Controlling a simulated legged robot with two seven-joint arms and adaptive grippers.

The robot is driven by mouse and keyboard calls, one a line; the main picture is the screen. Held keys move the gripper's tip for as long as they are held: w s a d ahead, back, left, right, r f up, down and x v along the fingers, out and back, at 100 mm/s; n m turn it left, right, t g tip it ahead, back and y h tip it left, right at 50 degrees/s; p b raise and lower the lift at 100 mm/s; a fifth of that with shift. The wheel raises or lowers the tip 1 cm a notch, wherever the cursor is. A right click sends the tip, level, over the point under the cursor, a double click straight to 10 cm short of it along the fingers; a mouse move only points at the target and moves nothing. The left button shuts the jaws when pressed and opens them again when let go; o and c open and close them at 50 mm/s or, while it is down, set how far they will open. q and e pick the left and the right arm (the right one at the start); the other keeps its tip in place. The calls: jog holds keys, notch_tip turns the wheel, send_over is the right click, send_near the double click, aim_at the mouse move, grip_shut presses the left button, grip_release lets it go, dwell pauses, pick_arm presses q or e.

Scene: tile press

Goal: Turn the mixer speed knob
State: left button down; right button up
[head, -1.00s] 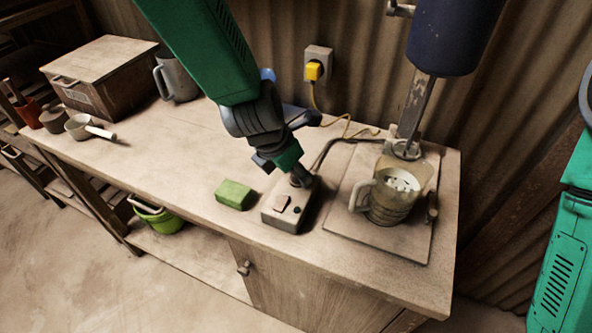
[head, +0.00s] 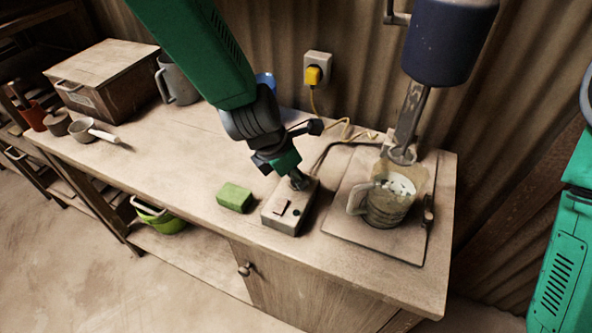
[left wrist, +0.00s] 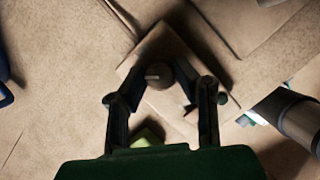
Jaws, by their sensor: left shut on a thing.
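The mixer's pale control box (head: 284,219) sits on the bench, with a reddish switch and a small dark button on its front part. My left gripper (head: 299,183) points down at the back of this box and is shut on the speed knob. In the left wrist view the round dark knob (left wrist: 160,75) with a pale mark sits between the two fingers of my left gripper (left wrist: 165,80). The gripper mostly hides the knob in the head view. The mixer (head: 450,40) has a dark blue body and stands over a jug (head: 387,205) with white pieces in it. My right gripper is out of view.
A green sponge-like block (head: 234,197) lies just left of the box. The jug stands on a flat board (head: 400,244) to the right. A yellow plug (head: 312,75) with a cord is on the wall. The bench's front left is mostly clear.

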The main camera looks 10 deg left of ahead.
pick_arm(q)
jog(key=m+p, duration=0.1)
jog(key=m, duration=0.1)
jog(key=m+g+h+p, duration=0.1)
jog(key=m+p, duration=0.2)
jog(key=shift+w+r+m+g, duration=0.25)
jog(key=shift+w+m+g, duration=0.05)
jog(key=shift+g, duration=0.1)
jog(key=m+g+p, duration=0.1)
jog(key=m, duration=0.1)
jog(key=shift+m+h, duration=0.3)
jog(key=shift+w+m+g+p, duration=0.1)
jog(key=shift+m+g+p, duration=0.2)
jog(key=shift+m+p, duration=0.45)
jog(key=m+g, duration=0.1)
jog(key=m, duration=0.2)
jog(key=shift+f, duration=0.1)
jog(key=m+g, duration=0.1)
jog(key=m, duration=0.1)
jog(key=shift+w+m+y, duration=0.1)
jog(key=shift+m+y, duration=0.25)
jog(key=shift+y, duration=0.05)
jog(key=m+y, duration=0.1)
jog(key=m, duration=0.2)
jog(key=m+g+b, duration=0.1)
jog(key=m, duration=0.2)
jog(key=shift+d+g+y, duration=0.1)
jog(key=shift+g+y, duration=0.2)
jog(key=shift+y, duration=0.1)
jog(key=shift+m, duration=0.4)
